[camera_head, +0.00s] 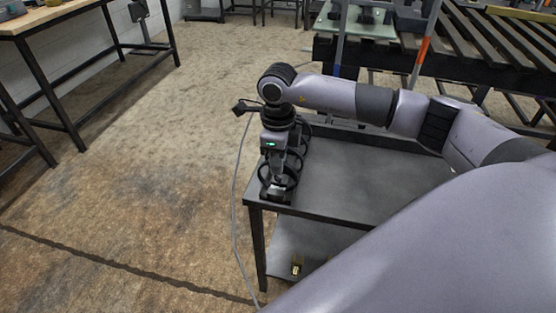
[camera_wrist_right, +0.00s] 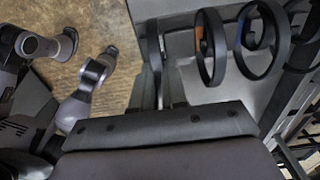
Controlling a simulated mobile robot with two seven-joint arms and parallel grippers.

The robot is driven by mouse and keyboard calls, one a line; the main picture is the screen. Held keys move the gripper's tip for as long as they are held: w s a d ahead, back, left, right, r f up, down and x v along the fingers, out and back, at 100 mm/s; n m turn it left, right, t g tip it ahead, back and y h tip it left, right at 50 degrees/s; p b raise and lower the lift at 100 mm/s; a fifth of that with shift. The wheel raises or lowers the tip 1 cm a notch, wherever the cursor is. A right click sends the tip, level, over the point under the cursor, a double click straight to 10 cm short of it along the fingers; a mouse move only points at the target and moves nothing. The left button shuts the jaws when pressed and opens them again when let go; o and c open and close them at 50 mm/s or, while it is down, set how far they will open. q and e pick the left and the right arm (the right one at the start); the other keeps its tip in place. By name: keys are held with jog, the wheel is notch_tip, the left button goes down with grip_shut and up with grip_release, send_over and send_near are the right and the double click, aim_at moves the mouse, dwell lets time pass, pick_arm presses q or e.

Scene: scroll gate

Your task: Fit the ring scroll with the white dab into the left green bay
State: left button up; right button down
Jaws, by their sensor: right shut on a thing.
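Several dark ring scrolls stand in a row along the left edge of the dark table (camera_head: 372,172). My right gripper (camera_head: 277,180) points down over the nearest ring scroll (camera_head: 291,180) and is shut on it at the table's left front corner. In the right wrist view, the held piece (camera_wrist_right: 152,55) shows nearly edge-on between the fingers. Two other rings stand beside it there, a near ring (camera_wrist_right: 202,48) and a farther ring (camera_wrist_right: 283,45). I cannot make out a white dab or a green bay. My left gripper is not in the head view.
Two upright posts, one with a blue band (camera_head: 337,71) and one with an orange band (camera_head: 422,50), stand behind the table near a slatted dark rack (camera_head: 500,55). A small brass-coloured object (camera_head: 297,265) is on the lower shelf. Most of the tabletop is clear.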

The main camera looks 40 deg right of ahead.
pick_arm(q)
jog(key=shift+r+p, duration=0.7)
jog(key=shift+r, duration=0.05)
pick_arm(e)
jog(key=shift+r, duration=1.15)
jog(key=shift+r, duration=0.1)
jog(key=shift+r, duration=0.25)
jog(key=shift+r+p, duration=0.7)
jog(key=shift+p, duration=0.1)
jog(key=shift+r+p, duration=1.85)
jog(key=shift+r, duration=0.85)
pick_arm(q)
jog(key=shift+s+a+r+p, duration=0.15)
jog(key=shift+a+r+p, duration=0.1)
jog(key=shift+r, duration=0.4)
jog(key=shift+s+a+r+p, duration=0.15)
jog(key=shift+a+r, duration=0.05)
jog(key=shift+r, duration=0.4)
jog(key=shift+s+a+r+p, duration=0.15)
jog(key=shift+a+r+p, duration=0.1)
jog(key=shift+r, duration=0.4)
pick_arm(e)
jog(key=shift+r, duration=0.85)
